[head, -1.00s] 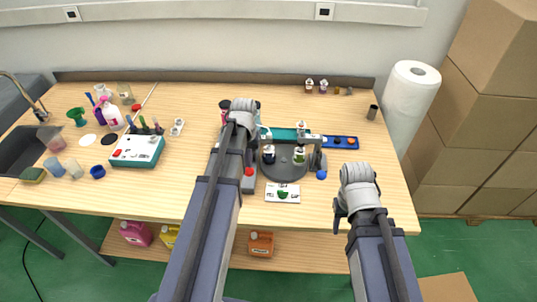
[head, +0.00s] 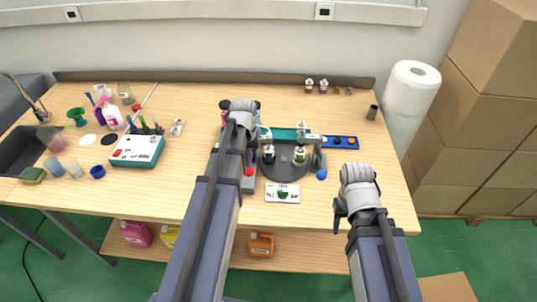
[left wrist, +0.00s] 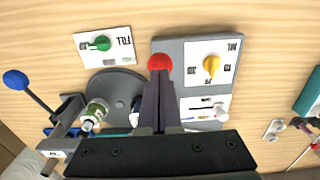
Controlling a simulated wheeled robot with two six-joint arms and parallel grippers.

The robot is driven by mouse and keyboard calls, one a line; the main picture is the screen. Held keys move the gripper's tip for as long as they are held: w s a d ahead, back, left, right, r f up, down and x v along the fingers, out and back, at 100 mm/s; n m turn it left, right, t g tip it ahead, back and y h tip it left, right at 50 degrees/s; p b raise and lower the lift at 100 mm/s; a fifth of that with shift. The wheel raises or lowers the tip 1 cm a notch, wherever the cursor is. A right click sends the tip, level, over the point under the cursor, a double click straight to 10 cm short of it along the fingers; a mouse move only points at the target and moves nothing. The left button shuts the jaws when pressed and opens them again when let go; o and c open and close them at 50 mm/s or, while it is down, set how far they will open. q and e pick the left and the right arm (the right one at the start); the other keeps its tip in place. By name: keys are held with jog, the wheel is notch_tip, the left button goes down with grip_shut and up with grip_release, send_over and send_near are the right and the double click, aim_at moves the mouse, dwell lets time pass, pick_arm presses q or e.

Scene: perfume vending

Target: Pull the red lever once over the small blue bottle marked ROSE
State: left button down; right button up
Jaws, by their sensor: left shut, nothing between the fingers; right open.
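A red ball knob (left wrist: 160,62) sits at the edge of the grey machine (left wrist: 166,44); it also shows in the head view (head: 249,171). My left gripper (left wrist: 160,77) is shut and empty, its tips right at the knob; I cannot tell if they touch. A small dark blue bottle (head: 268,155) stands on the round dark turntable (head: 284,174). In the left wrist view it is mostly hidden behind the fingers. A green bottle (head: 299,156) stands beside it. No ROSE marking is readable. My right gripper (head: 340,213) is open and empty over the table's front right.
A blue ball lever (left wrist: 16,80) stands out beside the turntable. A FILL card with a green knob (left wrist: 100,43) lies near it. The machine has a yellow knob (left wrist: 211,65). A teal-and-white box (head: 137,150) stands at left. The table's front right is clear.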

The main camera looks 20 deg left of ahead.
aim_at(249, 171)
pick_arm(q)
jog(key=shift+f, duration=0.1)
jog(key=shift+f+b, duration=3)
jog(key=shift+b, duration=0.1)
jog(key=shift+r, duration=0.15)
notch_tip(249, 171, up, 9)
jog(key=p, duration=0.9)
